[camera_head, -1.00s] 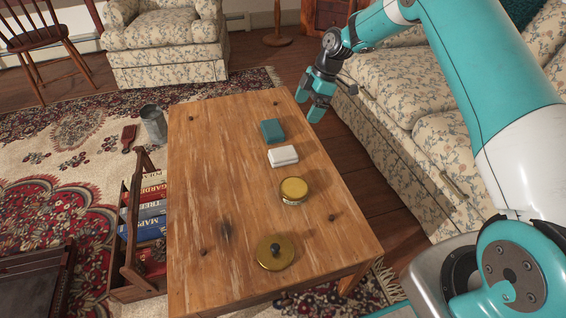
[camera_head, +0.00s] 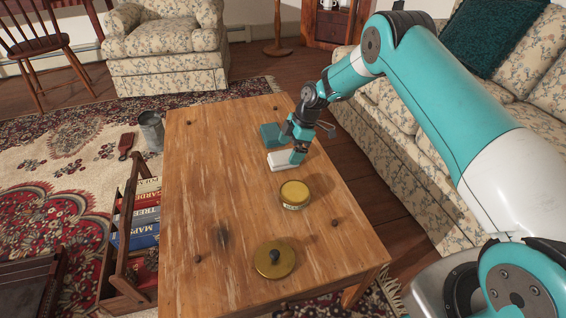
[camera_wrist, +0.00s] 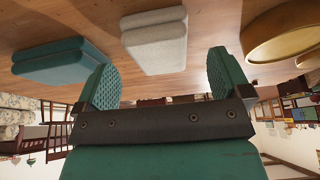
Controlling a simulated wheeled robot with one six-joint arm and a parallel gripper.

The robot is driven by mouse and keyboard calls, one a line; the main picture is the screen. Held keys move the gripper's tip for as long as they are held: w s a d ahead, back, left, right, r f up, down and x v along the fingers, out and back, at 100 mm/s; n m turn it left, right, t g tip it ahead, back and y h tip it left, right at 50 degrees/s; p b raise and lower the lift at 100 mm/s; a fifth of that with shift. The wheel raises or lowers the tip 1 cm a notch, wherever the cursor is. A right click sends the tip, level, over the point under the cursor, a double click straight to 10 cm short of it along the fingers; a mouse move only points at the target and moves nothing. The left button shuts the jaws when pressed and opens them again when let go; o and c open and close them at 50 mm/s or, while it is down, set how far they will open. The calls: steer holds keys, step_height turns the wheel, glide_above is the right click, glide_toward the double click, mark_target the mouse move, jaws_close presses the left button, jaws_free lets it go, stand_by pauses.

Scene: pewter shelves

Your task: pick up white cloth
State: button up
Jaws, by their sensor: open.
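The white cloth (camera_head: 279,163) is a folded pad on the wooden table (camera_head: 215,200), between a teal folded cloth and a round yellow-topped tin. My gripper (camera_head: 297,152) is over its right end in the head view and hides part of it. In the wrist view the white cloth (camera_wrist: 154,42) lies ahead of the open gripper (camera_wrist: 165,80), between the directions of its two fingers. The fingers have nothing between them. I cannot tell whether a finger touches the cloth.
The teal cloth (camera_head: 270,134) lies just behind the white one. The yellow tin (camera_head: 294,194) stands in front, and a brass lid (camera_head: 274,259) lies nearer. The floral sofa (camera_head: 400,130) is right of the table. The table's left half is clear.

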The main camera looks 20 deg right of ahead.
mark_target(287, 155)
steer(key=b+x, duration=0.1)
steer(key=x, duration=0.2)
steer(key=shift+f, duration=0.25)
steer(key=shift+r, duration=0.1)
steer(key=c, duration=1)
step_height(287, 155, up, 20)
steer(key=p, duration=0.6)
steer(key=shift+o, duration=0.3)
